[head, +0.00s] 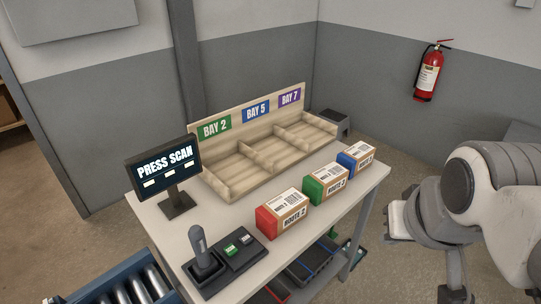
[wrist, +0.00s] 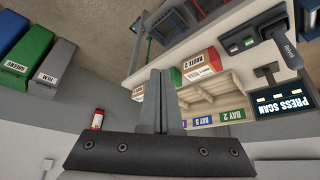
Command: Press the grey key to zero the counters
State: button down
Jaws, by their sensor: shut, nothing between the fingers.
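The grey key (head: 247,239) sits on a dark control panel (head: 238,262) at the front of the white table, beside a green key (head: 231,250) marked with text. A grey scanner (head: 199,245) stands on the left part of that panel. In the wrist view the panel shows at the upper right, with the two keys small in it. My gripper (wrist: 166,73) is shut and empty, fingers together, in the wrist view. In the head view my arm is at the right, off the table and well away from the key; its fingertips cannot be made out there.
A screen (head: 163,173) reading PRESS SCAN stands behind the panel. Three boxes with red, green and blue ends line the table's front edge. A wooden bay rack (head: 234,173) stands at the back. A roller conveyor (head: 135,290) lies front left. The space above the keys is clear.

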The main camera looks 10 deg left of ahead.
jog(key=w+a+f+p, duration=0.2)
jog(key=w+a+p, duration=0.1)
jog(key=w, duration=0.7)
jog(key=n+y+p, duration=0.2)
jog(key=y+p, duration=0.4)
jog(key=y, duration=0.2)
send_over(248, 241)
notch_tip(248, 241, down, 14)
jog(key=shift+r+g+b, duration=0.1)
jog(key=shift+g+b, duration=0.2)
notch_tip(248, 241, down, 9)
jog(key=b, duration=0.8)
jog(key=shift+f, duration=0.35)
